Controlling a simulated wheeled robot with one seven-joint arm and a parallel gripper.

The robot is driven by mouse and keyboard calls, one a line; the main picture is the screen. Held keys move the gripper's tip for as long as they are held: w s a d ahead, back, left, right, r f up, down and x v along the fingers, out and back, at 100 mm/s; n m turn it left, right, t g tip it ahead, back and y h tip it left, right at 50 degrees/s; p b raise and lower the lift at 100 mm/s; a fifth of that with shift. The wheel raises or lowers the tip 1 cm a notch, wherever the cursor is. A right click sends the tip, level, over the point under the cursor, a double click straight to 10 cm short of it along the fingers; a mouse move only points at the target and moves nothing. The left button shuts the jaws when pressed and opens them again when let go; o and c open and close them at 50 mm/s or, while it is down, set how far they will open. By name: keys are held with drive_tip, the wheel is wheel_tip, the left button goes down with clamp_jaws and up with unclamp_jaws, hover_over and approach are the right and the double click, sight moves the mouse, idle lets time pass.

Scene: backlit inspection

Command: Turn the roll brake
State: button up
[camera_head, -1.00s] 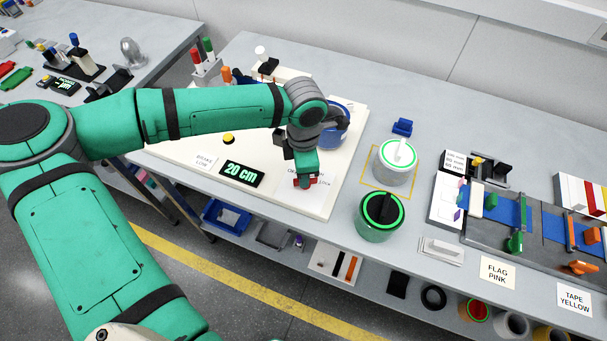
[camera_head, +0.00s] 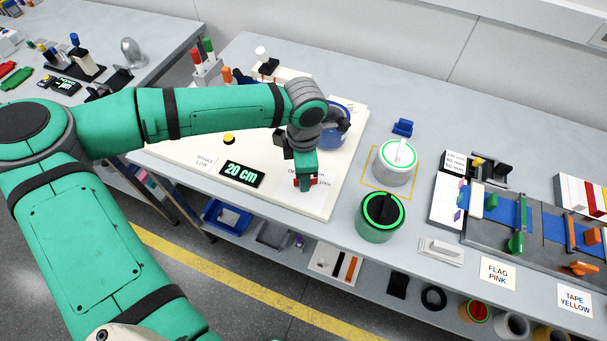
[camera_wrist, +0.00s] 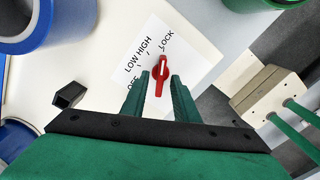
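The roll brake is a red knob (camera_wrist: 161,73) with a white mark, on a white card (camera_wrist: 190,50) lettered OFF, LOW, HIGH and LOCK. In the wrist view its white mark points up, toward the LOCK side of the lettering. My gripper (camera_wrist: 161,78) has one green finger on each side of the knob, with gaps showing, so it looks open. Whether the fingertips reach down to the knob's height is hard to tell. In the head view my gripper (camera_head: 305,184) hangs over the front right of the white board (camera_head: 325,212), hiding most of the knob.
A card reading BRAKE LOW (camera_head: 205,161) and a 20 cm display (camera_head: 242,174) lie left of my gripper. A blue roll (camera_head: 336,132) stands just behind it.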

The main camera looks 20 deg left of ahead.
wheel_tip(320, 180, up, 11)
idle(0.5)
drive_tip(key=shift+f, duration=0.1)
idle(0.3)
